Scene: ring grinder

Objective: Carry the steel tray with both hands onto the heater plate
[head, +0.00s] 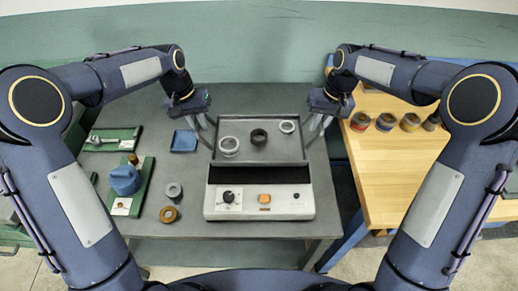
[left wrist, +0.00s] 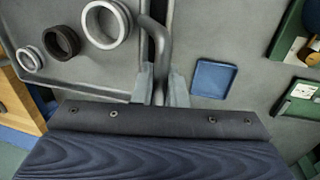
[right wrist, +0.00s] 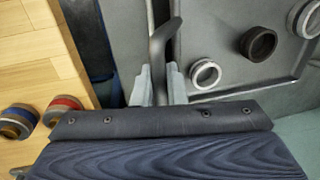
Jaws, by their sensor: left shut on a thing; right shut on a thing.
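The steel tray (head: 262,153) is grey and rectangular, and carries a large silver ring (head: 229,146), a dark ring (head: 259,137) and a smaller silver ring (head: 287,127). My left gripper (head: 206,126) is shut on the tray's left handle (left wrist: 162,45), seen between its fingers (left wrist: 160,85) in the left wrist view. My right gripper (head: 318,120) is shut on the right handle (right wrist: 158,45); its fingers show in the right wrist view (right wrist: 158,85). The heater plate (head: 259,174) is black on a white box with a knob and orange switch. The tray's near edge is at the plate's rear; the gap is unclear.
A blue dish (head: 184,141) lies left of the tray. A blue object (head: 125,180) sits on a green board, near a grey ring (head: 173,190) and a brown ring (head: 168,214). A wooden table (head: 400,150) at right bears several banded pots (head: 385,122).

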